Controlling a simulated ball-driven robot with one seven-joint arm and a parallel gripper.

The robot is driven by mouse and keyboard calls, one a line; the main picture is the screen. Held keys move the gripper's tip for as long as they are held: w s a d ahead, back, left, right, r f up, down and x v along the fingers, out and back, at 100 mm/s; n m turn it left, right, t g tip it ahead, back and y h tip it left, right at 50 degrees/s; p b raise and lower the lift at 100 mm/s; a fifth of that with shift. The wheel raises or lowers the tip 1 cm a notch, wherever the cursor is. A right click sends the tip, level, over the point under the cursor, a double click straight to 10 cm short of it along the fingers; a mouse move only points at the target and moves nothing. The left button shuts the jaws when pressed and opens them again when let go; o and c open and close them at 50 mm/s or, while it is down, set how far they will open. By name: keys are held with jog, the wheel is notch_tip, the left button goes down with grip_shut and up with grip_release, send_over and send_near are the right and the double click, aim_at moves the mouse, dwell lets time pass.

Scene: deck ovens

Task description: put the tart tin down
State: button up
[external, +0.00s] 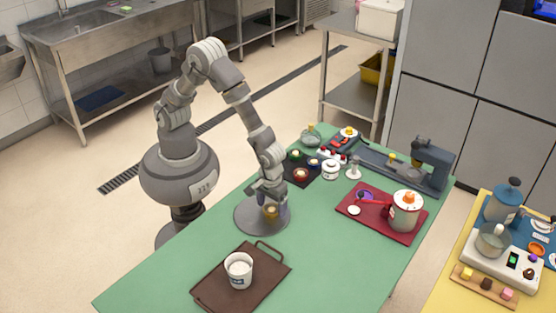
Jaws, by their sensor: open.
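My gripper (269,203) points down over a grey round plate (246,222) on the green table, near the table's left edge. Its jaws are open. A small golden-brown thing (271,212), which looks like the tart tin, sits between or just below the fingertips, over the plate. The fingers hide part of it. I cannot tell whether a finger touches it.
A brown tray (210,291) with a white cup (239,269) lies at the front. A red tray (375,229) bears a pot (404,212). A dark mat (290,176) with small coloured bowls lies behind the plate. The green table (320,254) is clear between the trays.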

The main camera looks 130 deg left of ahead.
notch_tip(320, 180, up, 11)
jog(key=p, duration=0.4)
jog(key=shift+r, duration=0.15)
jog(key=w+r+m+t, duration=0.3)
jog(key=r+m+t, duration=0.2)
jog(key=r, duration=1.2)
jog(key=w+r+m+t, duration=0.3)
jog(key=r+m+t, duration=0.15)
jog(key=r, duration=1.15)
jog(key=s+r+m+t, duration=0.3)
jog(key=s+r+m, duration=0.1)
jog(key=r, duration=0.8)
jog(key=s+r+m+t, duration=0.3)
jog(key=s+r, duration=0.4)
jog(key=r, duration=0.6)
jog(key=shift+m, duration=0.75)
jog(key=shift+o, duration=0.4)
jog(key=shift+d, duration=0.1)
